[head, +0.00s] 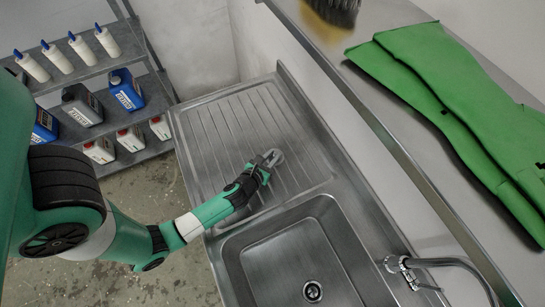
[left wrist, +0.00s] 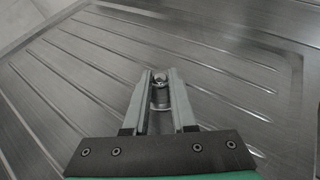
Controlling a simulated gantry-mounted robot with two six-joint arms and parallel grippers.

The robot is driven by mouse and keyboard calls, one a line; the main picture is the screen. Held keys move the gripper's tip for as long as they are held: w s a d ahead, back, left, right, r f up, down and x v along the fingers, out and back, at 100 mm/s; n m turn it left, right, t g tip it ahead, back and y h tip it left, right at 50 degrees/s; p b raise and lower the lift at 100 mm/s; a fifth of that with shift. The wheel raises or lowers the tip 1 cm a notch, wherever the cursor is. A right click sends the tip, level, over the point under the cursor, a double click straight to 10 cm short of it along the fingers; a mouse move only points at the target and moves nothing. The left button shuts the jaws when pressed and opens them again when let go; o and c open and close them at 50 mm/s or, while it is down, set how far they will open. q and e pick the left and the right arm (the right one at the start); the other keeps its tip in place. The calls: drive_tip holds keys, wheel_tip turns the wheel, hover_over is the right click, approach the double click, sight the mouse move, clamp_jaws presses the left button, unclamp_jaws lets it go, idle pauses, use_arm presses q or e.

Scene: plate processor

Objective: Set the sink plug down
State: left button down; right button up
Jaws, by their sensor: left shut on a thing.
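My left gripper (head: 270,158) is over the ribbed drainboard (head: 222,125) to the upper left of the sink basin. It also shows in the left wrist view (left wrist: 160,78), shut on the sink plug (left wrist: 159,96), a small grey metal piece with a shiny round top. The plug sits between the fingertips, close to the drainboard; I cannot tell whether it touches the surface. In the head view the plug is too small and covered to make out clearly. My right gripper is not in view.
The sink basin (head: 262,255) has a round drain (head: 312,291) in its floor. A faucet (head: 440,264) stands at its right. Green gloves (head: 430,90) and a brush (head: 335,12) lie on the steel shelf above. Bottles stand on shelves at the left. The drainboard around the gripper is clear.

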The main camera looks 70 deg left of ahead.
use_arm(q)
drive_tip(key=c, duration=1.2)
unclamp_jaws()
drive_tip(key=shift+f, duration=0.1)
drive_tip(key=o, duration=0.5)
drive_tip(key=shift+r, duration=0.25)
drive_tip(key=p+v, duration=0.1)
drive_tip(key=v, duration=1)
drive_tip(key=shift+s+d+f, duration=0.1)
drive_tip(key=shift+d, duration=0.05)
drive_tip(key=shift+s+d+r, duration=0.15)
drive_tip(key=shift+s+r, duration=0.05)
drive_tip(key=shift+s, duration=0.15)
